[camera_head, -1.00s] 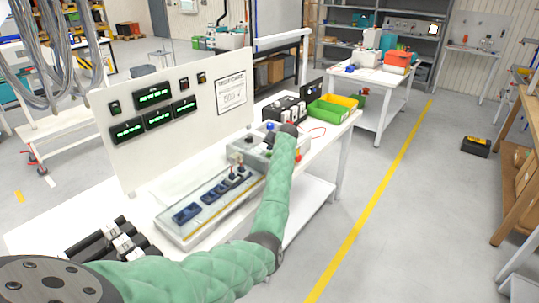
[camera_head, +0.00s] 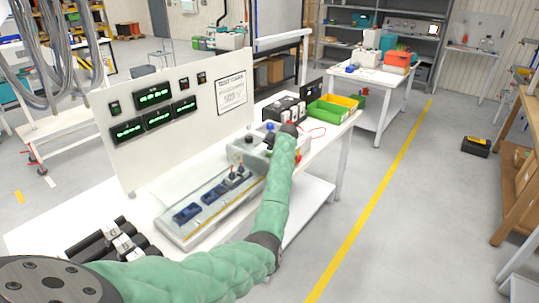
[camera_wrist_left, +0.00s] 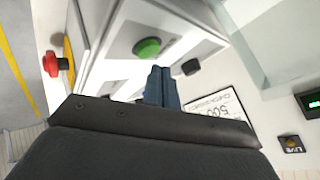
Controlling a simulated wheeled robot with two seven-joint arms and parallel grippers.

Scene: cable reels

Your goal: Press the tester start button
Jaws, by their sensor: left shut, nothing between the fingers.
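The tester box (camera_head: 240,148) is a light grey box on the white bench, partly hidden behind my left arm in the head view. In the left wrist view, its panel (camera_wrist_left: 185,30) carries a round green button (camera_wrist_left: 147,48), which appears to be the start button. A red mushroom button (camera_wrist_left: 50,64) is on its side. My left gripper (camera_wrist_left: 160,72) is shut and empty, with its blue fingertips close to the green button, just below it in the picture; I cannot tell whether they touch. In the head view the fingers are hidden by my wrist. My right gripper is not in view.
A long fixture with blue blocks (camera_head: 186,213) lies in front of the tester box. Behind stands a white panel (camera_head: 130,90) with lit green displays. Black cylinders (camera_head: 90,241) lie at the near left. Green and yellow bins (camera_head: 326,111) stand beyond the arm.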

